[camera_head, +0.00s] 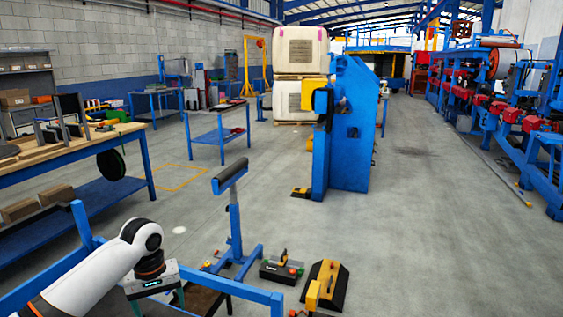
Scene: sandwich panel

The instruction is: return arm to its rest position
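One arm of mine, white with an orange band, comes in from the lower left in the head view. It bends down at a dark wrist, and a grey gripper body (152,281) with a small lit strip hangs below it. The arm is over a blue metal frame (225,284) at the bottom left. No right arm or right gripper shows.
A blue roller stand (235,222) rises beside the frame. A black-and-yellow floor device (327,283) and a dark box (280,271) lie near it. A wooden-topped workbench (85,147) stands left, a blue machine (352,140) ahead. The floor at right is open.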

